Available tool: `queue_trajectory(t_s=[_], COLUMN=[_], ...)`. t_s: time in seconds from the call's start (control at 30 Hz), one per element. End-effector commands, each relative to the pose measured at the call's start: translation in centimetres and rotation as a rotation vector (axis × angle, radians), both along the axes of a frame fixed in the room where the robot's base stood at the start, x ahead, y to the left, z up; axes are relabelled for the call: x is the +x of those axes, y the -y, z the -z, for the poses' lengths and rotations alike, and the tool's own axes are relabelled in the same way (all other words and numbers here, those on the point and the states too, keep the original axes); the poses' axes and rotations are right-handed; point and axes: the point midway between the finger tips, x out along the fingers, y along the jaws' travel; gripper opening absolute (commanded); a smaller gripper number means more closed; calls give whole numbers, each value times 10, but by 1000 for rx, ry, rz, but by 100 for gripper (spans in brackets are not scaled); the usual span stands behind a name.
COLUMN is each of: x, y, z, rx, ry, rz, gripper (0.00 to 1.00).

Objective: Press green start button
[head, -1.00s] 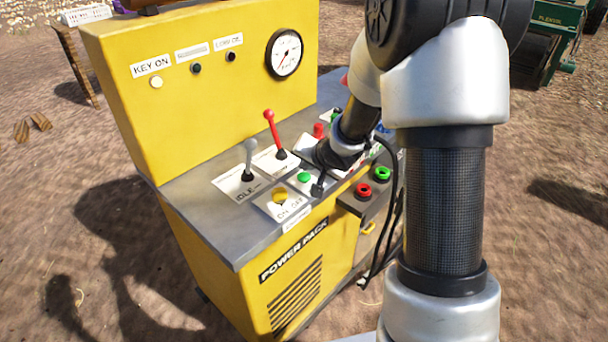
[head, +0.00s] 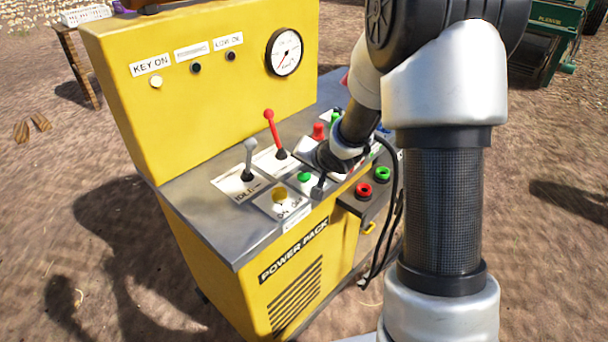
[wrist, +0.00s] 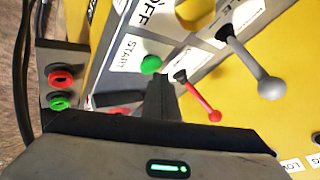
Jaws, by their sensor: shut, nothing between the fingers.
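The green start button (wrist: 151,64) sits beside a white "START" label (wrist: 128,57) in the wrist view. In the head view the green button (head: 305,177) is on the grey panel top, just left of my fingertips. My gripper (wrist: 160,82) is shut and empty. Its dark fingers reach up to the button's lower edge in the wrist view and overlap it slightly. In the head view my gripper (head: 318,190) points down at the panel, close to the button's right side. I cannot tell whether the tips touch it.
A yellow knob (head: 280,194) lies left of the button. A grey lever (head: 249,158) and a red lever (head: 272,132) stand behind. A red and green socket pair (head: 373,181) and black cables (head: 394,222) are at the right. The yellow panel wall (head: 200,90) rises at the back.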

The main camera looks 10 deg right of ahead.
Motion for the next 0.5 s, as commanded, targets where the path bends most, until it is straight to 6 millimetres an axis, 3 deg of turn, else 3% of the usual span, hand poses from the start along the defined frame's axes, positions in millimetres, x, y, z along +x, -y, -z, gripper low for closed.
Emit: queue_trajectory(t_s=[0.5], x=[0], y=[0], z=[7], rx=[1], ry=[-1], rz=[0], gripper=[0])
